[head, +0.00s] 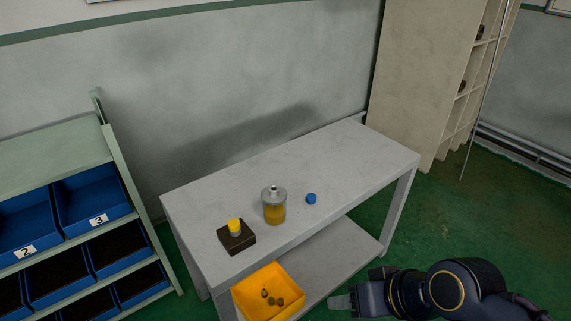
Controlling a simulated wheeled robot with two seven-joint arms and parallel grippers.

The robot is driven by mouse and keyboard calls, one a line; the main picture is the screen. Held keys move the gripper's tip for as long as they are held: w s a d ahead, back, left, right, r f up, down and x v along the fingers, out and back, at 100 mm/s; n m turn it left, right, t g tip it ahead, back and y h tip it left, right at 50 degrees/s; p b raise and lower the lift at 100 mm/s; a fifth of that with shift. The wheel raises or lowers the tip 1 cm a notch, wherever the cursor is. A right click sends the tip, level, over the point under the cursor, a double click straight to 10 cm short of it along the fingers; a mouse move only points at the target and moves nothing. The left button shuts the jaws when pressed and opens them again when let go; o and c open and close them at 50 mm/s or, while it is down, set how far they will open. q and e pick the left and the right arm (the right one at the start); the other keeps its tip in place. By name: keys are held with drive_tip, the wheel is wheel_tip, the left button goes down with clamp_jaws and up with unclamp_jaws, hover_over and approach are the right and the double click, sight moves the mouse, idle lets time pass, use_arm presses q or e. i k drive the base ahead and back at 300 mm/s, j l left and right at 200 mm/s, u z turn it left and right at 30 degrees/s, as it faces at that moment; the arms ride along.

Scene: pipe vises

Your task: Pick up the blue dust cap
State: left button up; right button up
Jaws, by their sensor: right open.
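The small blue dust cap (311,198) lies on the grey table (350,158), just right of a jar with amber contents. My right gripper (342,301) is at the bottom of the head view, in front of the table and well short of the cap. It is open, and I see nothing between its fingers. My left gripper is not in view.
The amber jar (274,206) stands close to the cap's left. A dark block (236,238) with a yellow cap (235,225) sits near the table's front left. A yellow bin (285,276) rests on the lower shelf. A rack with blue bins (92,200) stands left.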

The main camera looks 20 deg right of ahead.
sight(312, 198)
drive_tip(key=u, duration=0.6)
drive_tip(key=l+u, duration=1.15)
drive_tip(key=u, duration=0.2)
drive_tip(key=k+l, duration=0.15)
drive_tip(key=l, duration=0.25)
drive_tip(key=k+l+u, duration=0.15)
drive_tip(key=l, duration=0.25)
drive_tip(key=k+l, duration=0.15)
drive_tip(key=l, duration=0.25)
drive_tip(key=k+l+u, duration=0.15)
drive_tip(key=l, duration=0.25)
drive_tip(key=k+l, duration=0.2)
drive_tip(key=l, duration=0.2)
drive_tip(key=u, duration=0.05)
